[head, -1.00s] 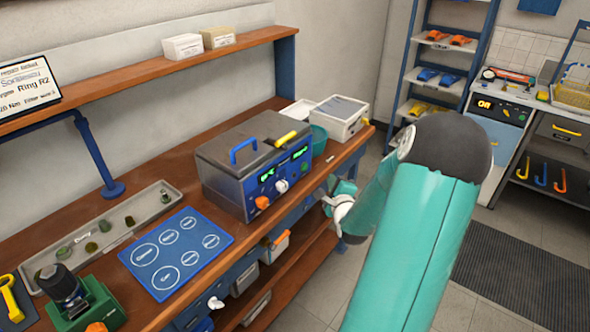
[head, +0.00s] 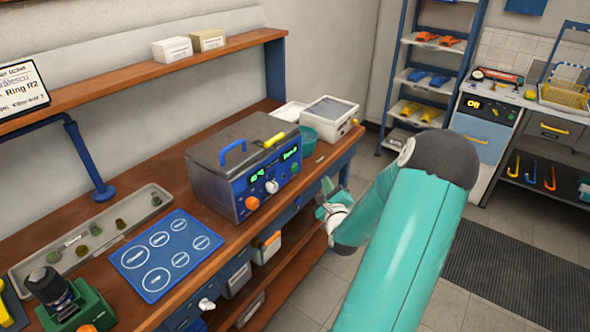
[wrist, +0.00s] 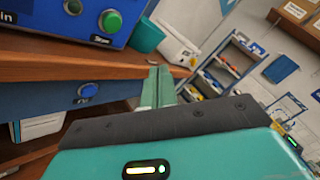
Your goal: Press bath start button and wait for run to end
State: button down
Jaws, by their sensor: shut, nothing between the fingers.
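The bath (head: 242,165) is a blue box with a dark grey lid and a blue lid handle, standing on the wooden bench. Its front has two green displays, an orange knob (head: 252,203), a white knob and small buttons. In the wrist view, a large round green button (wrist: 110,20) shows on the blue front panel, above a small label. My gripper (head: 325,192) is in front of the bench, to the right of the bath and apart from it. In the wrist view my gripper (wrist: 157,85) is shut and empty, below and right of the green button.
A teal cup (head: 308,134) and a white-grey box (head: 330,115) stand right of the bath. A blue mat with white circles (head: 166,255) and a tray of small parts (head: 90,240) lie left. The bench edge and drawers are close to my gripper.

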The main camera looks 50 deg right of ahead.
jog(key=w, duration=0.8)
jog(key=shift+w+a, duration=0.15)
jog(key=shift+a, duration=0.25)
jog(key=shift+w, duration=0.1)
dwell(1.5)
jog(key=shift+w, duration=0.3)
jog(key=shift+w+a, duration=0.1)
jog(key=shift+w, duration=0.4)
dwell(0.6)
dwell(0.4)
jog(key=shift+s, duration=0.9)
jog(key=s, duration=0.5)
jog(key=shift+d, duration=0.3)
